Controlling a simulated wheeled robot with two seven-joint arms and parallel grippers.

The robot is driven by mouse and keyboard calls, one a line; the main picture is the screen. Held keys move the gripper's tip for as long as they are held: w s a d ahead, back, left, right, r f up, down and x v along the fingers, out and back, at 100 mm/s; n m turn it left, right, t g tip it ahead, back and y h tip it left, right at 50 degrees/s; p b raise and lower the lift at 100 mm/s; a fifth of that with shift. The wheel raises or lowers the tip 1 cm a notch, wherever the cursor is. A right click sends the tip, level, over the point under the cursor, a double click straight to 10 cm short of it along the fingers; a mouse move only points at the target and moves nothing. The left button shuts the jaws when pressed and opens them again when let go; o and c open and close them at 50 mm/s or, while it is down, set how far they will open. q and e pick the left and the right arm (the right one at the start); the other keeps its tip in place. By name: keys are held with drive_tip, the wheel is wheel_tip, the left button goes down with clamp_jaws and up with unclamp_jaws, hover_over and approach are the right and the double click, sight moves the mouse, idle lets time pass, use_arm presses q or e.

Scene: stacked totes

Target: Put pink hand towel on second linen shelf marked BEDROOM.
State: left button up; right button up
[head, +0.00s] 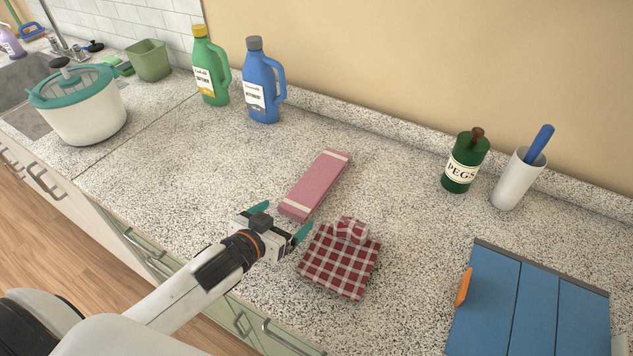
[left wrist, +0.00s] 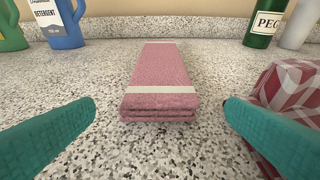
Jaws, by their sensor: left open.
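The pink hand towel (head: 316,184) lies folded flat on the speckled counter, with pale bands near its ends. In the left wrist view the towel (left wrist: 160,80) lies straight ahead, between and beyond the two fingers. My left gripper (head: 283,220) is open and empty, low over the counter at the towel's near end. Its teal fingers (left wrist: 160,130) are spread wider than the towel and apart from it. The right gripper is not in view. No linen shelf and no BEDROOM label shows in these frames.
A red checked cloth (head: 340,262) lies close beside the left gripper's right finger. A green PEGS bottle (head: 465,162), a white cup (head: 516,180) and a blue panelled object (head: 530,310) are at right. Green (head: 211,70) and blue (head: 262,85) bottles stand behind.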

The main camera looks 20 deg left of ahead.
sight(290, 211)
use_arm(q)
drive_tip(key=x, duration=0.4)
drive_tip(key=shift+f, duration=0.1)
drive_tip(key=shift+s+a, duration=0.1)
drive_tip(key=c, duration=1.2)
wheel_tip(290, 211, up, 9)
drive_tip(key=shift+f, duration=0.1)
drive_tip(key=shift+n+y, duration=0.8)
drive_tip(key=shift+y, duration=0.1)
drive_tip(key=s+d+r, duration=0.1)
drive_tip(key=d+r, duration=0.1)
drive_tip(key=d, duration=0.1)
drive_tip(key=s+d+r, duration=0.1)
drive_tip(key=shift+s+d+r+p, duration=0.3)
drive_tip(key=shift+s+r, duration=0.05)
